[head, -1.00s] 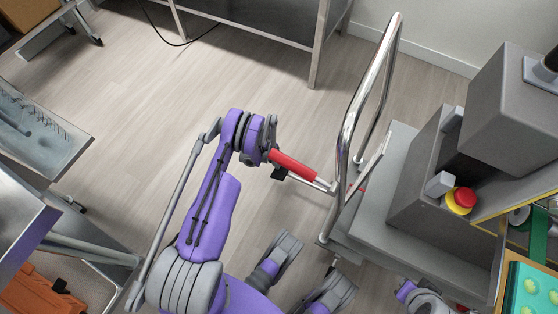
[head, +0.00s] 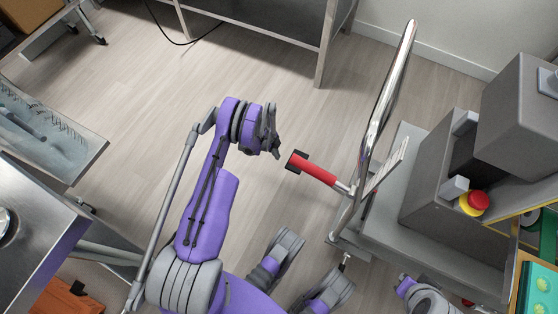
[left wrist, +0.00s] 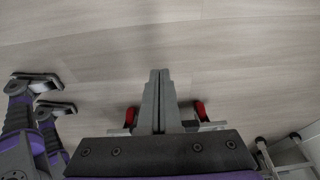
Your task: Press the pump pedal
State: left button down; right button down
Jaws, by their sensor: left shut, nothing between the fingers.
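A red bar with a black end, which looks like the pump pedal (head: 316,169), sticks out low from the left side of the grey cart. My left gripper (head: 276,150) is just left of and above the pedal's black end in the head view, apart from it in the picture. Its height over the pedal is hard to tell. In the left wrist view the left gripper's fingers (left wrist: 160,75) are shut together with nothing between them, over bare floor. Small red parts show on both sides of the fingers; I cannot tell what they belong to.
The grey cart (head: 370,240) has a tall chrome handle (head: 374,120) close to the pedal's right. A grey machine with a red and yellow button (head: 477,201) stands on it. Metal tables stand at left and at the back. The floor between is clear.

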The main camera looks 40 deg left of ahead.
pick_arm(q)
jog(key=a+r+p, duration=0.1)
jog(key=a+r, duration=0.2)
jog(key=r, duration=0.2)
jog(key=shift+s+a, duration=0.25)
jog(key=shift+s, duration=0.05)
pick_arm(e)
jog(key=shift+d+r, duration=0.2)
jog(key=shift+r, duration=0.5)
